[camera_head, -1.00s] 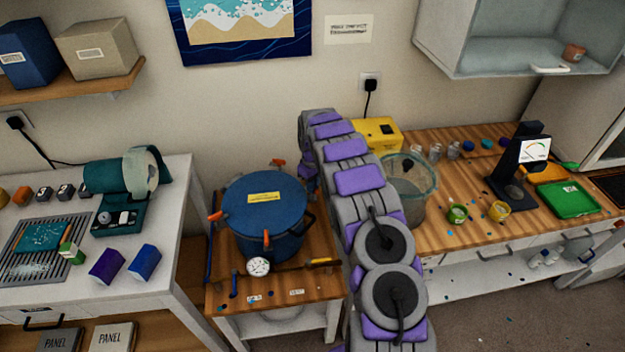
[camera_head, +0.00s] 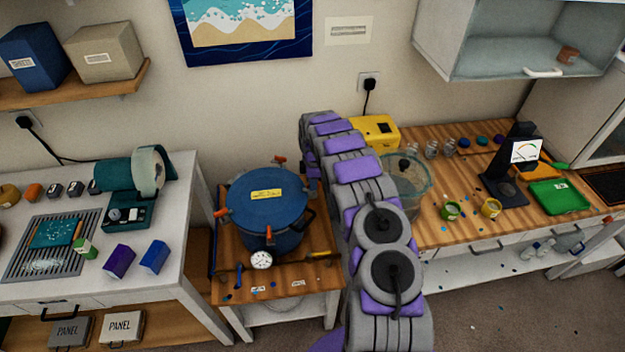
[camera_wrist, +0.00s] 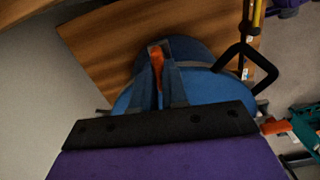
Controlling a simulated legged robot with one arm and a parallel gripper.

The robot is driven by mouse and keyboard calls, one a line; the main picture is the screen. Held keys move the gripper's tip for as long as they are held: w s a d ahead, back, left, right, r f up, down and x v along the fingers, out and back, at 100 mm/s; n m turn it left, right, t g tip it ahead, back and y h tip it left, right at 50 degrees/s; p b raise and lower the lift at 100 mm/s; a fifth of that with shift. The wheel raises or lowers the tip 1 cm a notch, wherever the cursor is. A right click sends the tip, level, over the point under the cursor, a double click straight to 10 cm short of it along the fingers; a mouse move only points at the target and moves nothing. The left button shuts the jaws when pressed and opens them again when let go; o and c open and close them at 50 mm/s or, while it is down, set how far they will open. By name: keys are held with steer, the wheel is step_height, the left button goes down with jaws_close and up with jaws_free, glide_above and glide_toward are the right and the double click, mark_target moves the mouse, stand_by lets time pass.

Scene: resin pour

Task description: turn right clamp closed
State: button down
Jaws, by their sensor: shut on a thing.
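The blue pressure pot (camera_head: 267,207) stands on a small wooden-topped table, its lid on, with a yellow label. Orange-handled clamps show at its left (camera_head: 221,213), front (camera_head: 269,233) and back (camera_head: 280,160). The pot's right side is partly hidden behind my arm in the head view. In the wrist view, my gripper (camera_wrist: 158,58) has its two dark fingers around an orange clamp handle (camera_wrist: 156,53) at the rim of the blue pot (camera_wrist: 200,82). Another orange clamp (camera_wrist: 273,126) shows at the right there. My gripper's fingertips are hidden in the head view.
A pressure gauge (camera_head: 261,260) sits at the pot's front. A black bent handle (camera_wrist: 243,55) stands near the gripper in the wrist view. A yellow box (camera_head: 374,131) and a clear vessel (camera_head: 410,185) stand on the right bench, close to my arm.

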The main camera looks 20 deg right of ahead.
steer(key=shift+d+r+n, duration=0.1)
steer(key=shift+n, duration=0.5)
steer(key=c, duration=1.2)
jaws_free()
steer(key=shift+d, duration=0.1)
steer(key=shift+o, duration=0.2)
step_height(320, 180, up, 17)
steer(key=shift+p, duration=0.4)
